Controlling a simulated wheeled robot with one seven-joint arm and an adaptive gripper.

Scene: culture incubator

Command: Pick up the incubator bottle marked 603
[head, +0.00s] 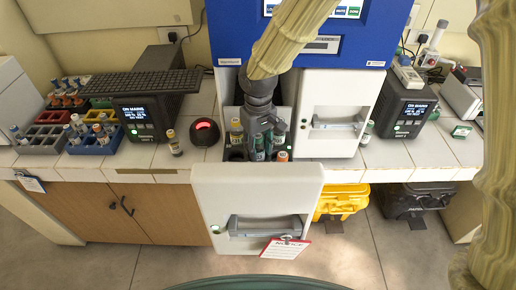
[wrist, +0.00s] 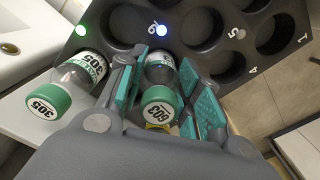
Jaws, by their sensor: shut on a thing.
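The bottle marked 603 (wrist: 160,106) has a green cap and a clear body. In the wrist view it stands between the teal pads of my gripper (wrist: 158,92), which is shut on it. Whether its base still sits in the rack is hidden. In the head view my gripper (head: 258,138) reaches down into the open incubator drawer (head: 256,195). A second green-capped bottle, marked 305 (wrist: 48,101), is just left of my gripper in the wrist view.
The dark rack (wrist: 205,55) has several empty numbered holes and lit lamps. A bottle with a yellow cap (head: 236,126) and an orange-capped one (head: 283,156) are close to my gripper. The blue incubator housing (head: 350,45) rises behind. A closed drawer (head: 330,112) is to the right.

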